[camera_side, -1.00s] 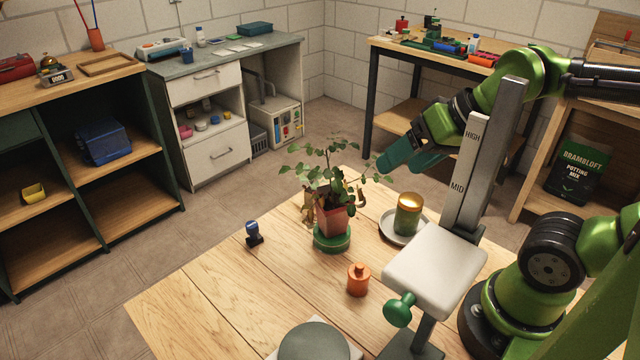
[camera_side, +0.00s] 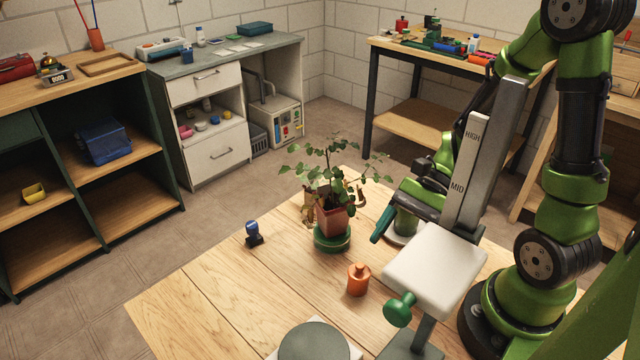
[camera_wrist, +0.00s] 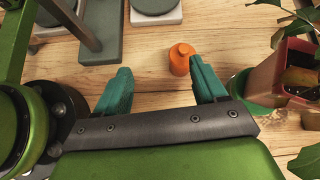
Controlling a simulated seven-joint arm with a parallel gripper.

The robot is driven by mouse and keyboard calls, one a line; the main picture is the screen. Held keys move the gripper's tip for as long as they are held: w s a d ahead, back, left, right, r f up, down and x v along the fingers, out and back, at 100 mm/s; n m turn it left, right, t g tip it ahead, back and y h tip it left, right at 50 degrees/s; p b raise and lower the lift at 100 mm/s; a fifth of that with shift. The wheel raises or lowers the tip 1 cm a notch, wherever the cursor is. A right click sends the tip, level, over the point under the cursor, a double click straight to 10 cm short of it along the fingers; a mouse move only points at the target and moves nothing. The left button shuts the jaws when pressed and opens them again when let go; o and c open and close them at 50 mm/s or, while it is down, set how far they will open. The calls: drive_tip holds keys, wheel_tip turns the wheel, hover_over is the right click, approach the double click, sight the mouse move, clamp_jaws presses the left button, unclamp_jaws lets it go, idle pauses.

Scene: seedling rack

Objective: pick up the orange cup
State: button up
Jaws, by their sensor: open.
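The only orange thing that could be the cup is a small orange piece (camera_side: 358,281) with a narrow knob or neck on top, more like a small bottle or weight. It stands upright on the wooden table. In the wrist view the orange piece (camera_wrist: 180,60) lies ahead, by the right fingertip. My gripper (camera_side: 383,223) is open and empty, above the table behind and right of the orange piece and apart from it. In the wrist view both teal fingers of my gripper (camera_wrist: 161,70) are spread wide. One finger is mostly hidden in the side view.
A potted plant (camera_side: 333,222) on a green base (camera_side: 332,240) stands left of my gripper. A stand with a white platform (camera_side: 435,262), green knob (camera_side: 399,310) and tall column is close on the right. A blue-handled stamp (camera_side: 254,235) stands left. The table's front left is clear.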

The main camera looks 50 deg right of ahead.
sight(359, 273)
drive_tip(key=w+f+m+y, duration=0.1)
drive_tip(key=a+f+m+t+y, duration=0.1)
drive_tip(key=f, duration=0.1)
drive_tip(key=w+f+m+t+y, duration=0.1)
drive_tip(key=f, duration=0.1)
drive_tip(key=shift+w+a+f, duration=0.15)
drive_tip(key=shift+w+a, duration=0.15)
drive_tip(key=shift+w, duration=0.05)
drive_tip(key=x, duration=0.5)
clamp_jaws()
idle(0.4)
